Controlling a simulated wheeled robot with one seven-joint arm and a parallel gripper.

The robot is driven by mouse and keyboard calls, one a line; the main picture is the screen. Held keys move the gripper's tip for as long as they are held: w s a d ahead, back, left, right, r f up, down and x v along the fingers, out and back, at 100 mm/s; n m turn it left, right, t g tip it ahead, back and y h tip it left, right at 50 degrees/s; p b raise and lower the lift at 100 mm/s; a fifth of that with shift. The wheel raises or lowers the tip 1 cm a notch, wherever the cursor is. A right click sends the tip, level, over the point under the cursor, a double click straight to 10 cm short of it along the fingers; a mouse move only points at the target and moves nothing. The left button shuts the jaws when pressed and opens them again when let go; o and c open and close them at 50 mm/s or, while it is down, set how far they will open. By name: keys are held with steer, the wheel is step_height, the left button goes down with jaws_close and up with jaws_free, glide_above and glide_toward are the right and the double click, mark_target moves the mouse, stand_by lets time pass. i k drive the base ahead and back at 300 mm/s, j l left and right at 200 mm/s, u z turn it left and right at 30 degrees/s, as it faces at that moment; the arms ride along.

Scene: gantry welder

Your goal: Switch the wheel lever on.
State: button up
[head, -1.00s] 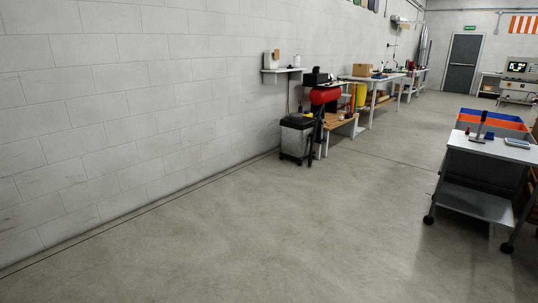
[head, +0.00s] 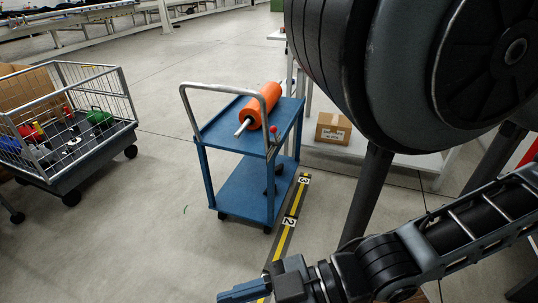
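A small red knob (head: 273,129) shows at the near right corner of a blue cart, beside the end of the cart's bent metal handle. It may be the lever's tip; I cannot tell its setting. Nothing else in view is clearly a wheel lever. My gripper (head: 246,290) is at the bottom edge, pointing left, with blue finger parts. It is in front of and below the cart in the picture, apart from the knob. I see nothing held, but the fingers are partly cut off, so their opening is unclear.
The blue cart (head: 240,186) carries an orange roller (head: 260,106). A wire-sided trolley (head: 75,160) stands left. A cardboard box (head: 333,129) sits on a low white shelf behind. A yellow-black floor strip (head: 284,238) with number tags runs beside the cart. Floor between trolley and cart is clear.

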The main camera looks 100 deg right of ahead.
mark_target(273, 129)
steer(key=z, duration=2.1)
steer(key=k+j+z, duration=0.4)
